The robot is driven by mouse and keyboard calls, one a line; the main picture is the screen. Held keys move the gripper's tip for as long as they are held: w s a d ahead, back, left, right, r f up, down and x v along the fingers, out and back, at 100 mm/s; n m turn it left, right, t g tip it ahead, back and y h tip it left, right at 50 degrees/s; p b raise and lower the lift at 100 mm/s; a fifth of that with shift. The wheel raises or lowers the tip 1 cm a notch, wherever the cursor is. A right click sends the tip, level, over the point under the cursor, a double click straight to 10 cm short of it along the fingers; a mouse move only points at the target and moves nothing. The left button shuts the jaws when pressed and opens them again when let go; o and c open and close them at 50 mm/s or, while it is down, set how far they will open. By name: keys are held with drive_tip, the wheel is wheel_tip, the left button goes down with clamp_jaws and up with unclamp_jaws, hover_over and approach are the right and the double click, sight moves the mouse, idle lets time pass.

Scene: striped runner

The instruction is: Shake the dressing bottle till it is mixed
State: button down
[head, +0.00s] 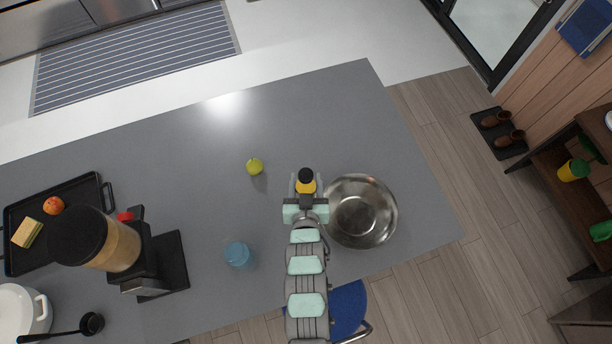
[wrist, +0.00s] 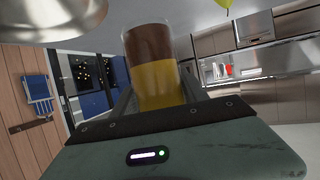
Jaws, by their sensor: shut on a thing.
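My gripper (head: 306,188) is shut on the dressing bottle (head: 306,176), above the grey counter and beside the steel bowl's left edge. In the head view the bottle shows a dark end and a yellow part. In the wrist view the bottle (wrist: 153,65) stands between the fingers, with a brown band and a yellow band split by a clear line. The finger pads hide part of its lower end in that picture.
The steel bowl (head: 361,211) is close on the right. A green pear (head: 254,166) and a blue cup (head: 238,254) are to the left. A coffee grinder (head: 140,262), black tray (head: 92,185) and white pot (head: 14,311) stand further left. The counter's far middle is clear.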

sight(306, 172)
wheel_tip(306, 172, up, 7)
drive_tip(key=shift+f, duration=6.3)
wheel_tip(306, 172, up, 12)
drive_tip(key=shift+r, duration=0.2)
wheel_tip(306, 172, down, 12)
drive_tip(key=shift+f, duration=0.2)
wheel_tip(306, 172, up, 12)
drive_tip(key=shift+r, duration=0.25)
drive_tip(key=shift+f, duration=0.15)
